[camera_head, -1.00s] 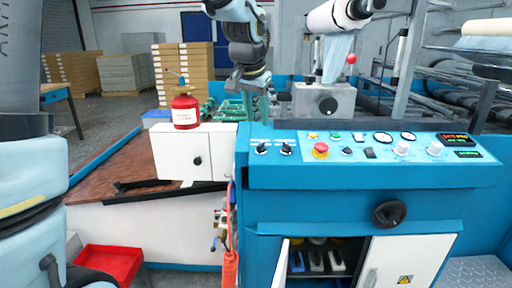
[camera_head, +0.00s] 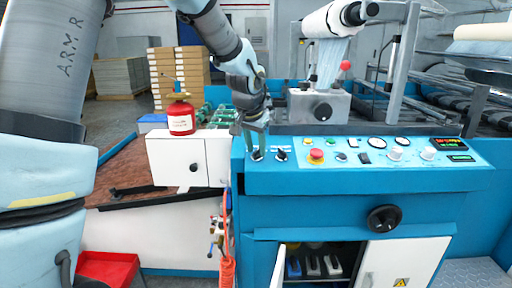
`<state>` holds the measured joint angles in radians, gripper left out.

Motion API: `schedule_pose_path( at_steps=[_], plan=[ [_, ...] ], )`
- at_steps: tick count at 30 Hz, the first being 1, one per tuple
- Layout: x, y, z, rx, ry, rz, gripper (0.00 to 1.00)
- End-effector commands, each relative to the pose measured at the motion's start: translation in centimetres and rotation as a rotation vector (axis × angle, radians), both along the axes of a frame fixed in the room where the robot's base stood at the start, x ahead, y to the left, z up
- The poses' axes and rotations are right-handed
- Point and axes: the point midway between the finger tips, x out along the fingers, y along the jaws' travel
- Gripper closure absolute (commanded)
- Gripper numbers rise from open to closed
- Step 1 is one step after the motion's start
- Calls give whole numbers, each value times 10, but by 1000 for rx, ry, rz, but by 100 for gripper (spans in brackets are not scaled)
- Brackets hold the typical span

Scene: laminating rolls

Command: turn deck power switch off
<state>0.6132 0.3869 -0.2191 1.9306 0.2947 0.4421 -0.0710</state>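The blue machine's sloped control deck (camera_head: 370,178) carries a row of controls. At its left end are two black rotary switches: the left one (camera_head: 257,155) is right at my gripper's tips, and the right one (camera_head: 281,155) stands clear beside it. I cannot read which is labelled power. A dark rocker switch (camera_head: 364,158) sits right of the red emergency button (camera_head: 316,156). My gripper (camera_head: 256,150) points down at the left rotary switch. Its fingers partly cover that switch, and I cannot tell whether they touch or grip it.
A red can (camera_head: 181,118) stands on the white cabinet (camera_head: 180,160) left of the deck. A grey block with a black knob (camera_head: 321,109) stands behind the deck. Below, a cabinet door (camera_head: 408,262) and a black handwheel (camera_head: 384,218) face forward.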

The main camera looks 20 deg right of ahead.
Motion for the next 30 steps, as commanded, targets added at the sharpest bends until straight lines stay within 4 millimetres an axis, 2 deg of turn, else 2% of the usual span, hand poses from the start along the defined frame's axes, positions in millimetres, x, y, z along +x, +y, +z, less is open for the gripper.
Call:
schedule_pose_path(
  at_steps=[1, 10, 30],
  plan=[
    [0, 0, 0, 0, 0, 0, 68],
    [0, 0, 0, 0, 0, 0, 100],
    [-1, -1, -2, -6, 4, 34, 100]
  ],
)
